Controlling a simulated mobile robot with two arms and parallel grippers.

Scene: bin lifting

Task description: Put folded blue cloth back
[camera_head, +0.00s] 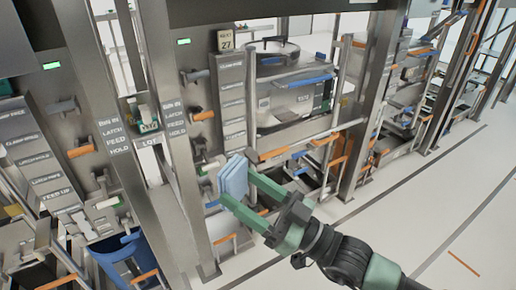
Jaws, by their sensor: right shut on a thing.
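The folded blue cloth (234,179) is light blue and stands upright, in front of the grey metal rack. My right gripper (240,184) comes in from the lower right with long green fingers and is shut on the cloth, one finger above and one below in the picture. The near finger hides part of the cloth's edge. My left gripper is not in the picture.
Metal posts (174,130) stand just left of the cloth. Behind it is a rack bay with a round metal drum (285,80) and orange-handled bars. A dark blue bin (125,258) is at lower left. Pale floor (390,200) is open at right.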

